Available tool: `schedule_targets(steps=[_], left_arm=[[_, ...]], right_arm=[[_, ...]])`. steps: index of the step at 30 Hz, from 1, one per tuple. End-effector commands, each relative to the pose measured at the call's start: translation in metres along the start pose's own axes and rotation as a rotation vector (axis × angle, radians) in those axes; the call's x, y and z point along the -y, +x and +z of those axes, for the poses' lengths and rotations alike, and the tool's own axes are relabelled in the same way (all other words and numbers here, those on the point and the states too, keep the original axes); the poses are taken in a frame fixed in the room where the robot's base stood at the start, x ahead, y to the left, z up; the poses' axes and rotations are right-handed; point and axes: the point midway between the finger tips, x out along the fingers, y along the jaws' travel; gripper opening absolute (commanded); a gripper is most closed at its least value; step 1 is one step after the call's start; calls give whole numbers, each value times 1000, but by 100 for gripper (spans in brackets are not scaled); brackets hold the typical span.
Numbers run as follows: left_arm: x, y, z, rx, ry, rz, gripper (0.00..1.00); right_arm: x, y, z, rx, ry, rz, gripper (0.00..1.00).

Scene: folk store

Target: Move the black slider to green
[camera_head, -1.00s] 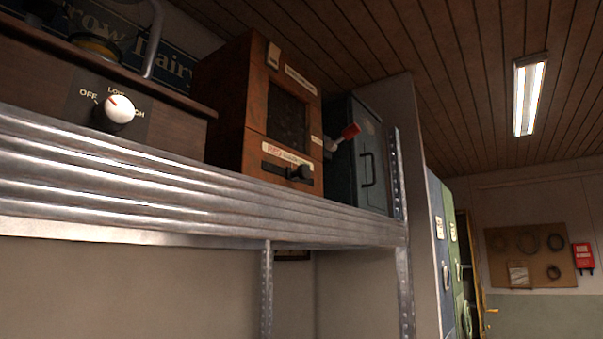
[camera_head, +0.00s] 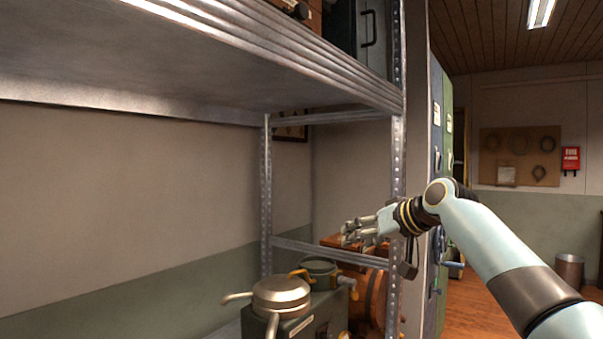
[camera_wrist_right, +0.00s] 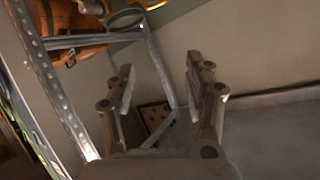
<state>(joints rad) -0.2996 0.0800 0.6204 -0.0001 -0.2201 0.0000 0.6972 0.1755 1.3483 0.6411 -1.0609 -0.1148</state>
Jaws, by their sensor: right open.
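The wooden box (camera_head: 314,20) stands on the upper metal shelf, cut off by the top edge of the head view. A dark knob, seemingly the black slider (camera_head: 300,11), barely shows on its front. The green mark is not visible. My left gripper is not in view.
The upper shelf edge (camera_head: 300,62) and the metal upright (camera_head: 397,170) are close to my right arm. The space under the upper shelf is mostly free.

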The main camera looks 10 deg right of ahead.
Motion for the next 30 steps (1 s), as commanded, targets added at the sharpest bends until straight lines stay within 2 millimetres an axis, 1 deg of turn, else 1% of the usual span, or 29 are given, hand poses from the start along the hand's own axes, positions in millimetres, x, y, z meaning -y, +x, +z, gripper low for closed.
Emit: schedule_targets(steps=[1, 2, 3, 4, 5, 6, 7, 8, 9, 12, 15, 17, 20, 23, 30], left_arm=[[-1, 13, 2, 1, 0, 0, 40], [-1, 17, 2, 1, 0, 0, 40], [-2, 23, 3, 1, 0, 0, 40], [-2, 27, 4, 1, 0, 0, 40], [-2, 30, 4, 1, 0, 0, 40], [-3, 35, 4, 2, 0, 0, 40], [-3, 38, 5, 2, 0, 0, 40], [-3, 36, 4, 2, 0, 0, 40], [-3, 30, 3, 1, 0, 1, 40], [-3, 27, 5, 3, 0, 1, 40], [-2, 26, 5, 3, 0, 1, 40], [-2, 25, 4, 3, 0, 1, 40], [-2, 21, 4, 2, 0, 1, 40], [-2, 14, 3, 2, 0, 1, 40], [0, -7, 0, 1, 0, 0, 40]], right_arm=[[29, -24, -54, -69, -55, -61, 53], [48, -42, -82, -101, -89, -99, 53], [74, -68, -117, -143, -141, -149, 53], [94, -90, -139, -172, -183, -184, 53], [113, -112, -158, -198, -225, -217, 53], [136, -140, -177, -230, -281, -255, 53], [151, -160, -189, -250, -322, -278, 53], [164, -177, -204, -269, -349, -298, 53], [176, -196, -229, -296, -363, -324, 53], [205, -238, -269, -356, -408, -379, 53], [222, -265, -290, -392, -438, -414, 53], [228, -272, -296, -401, -446, -425, 53], [235, -269, -300, -404, -450, -432, 53], [243, -256, -305, -404, -447, -433, 53], [266, -216, -320, -404, -446, -432, 53]])
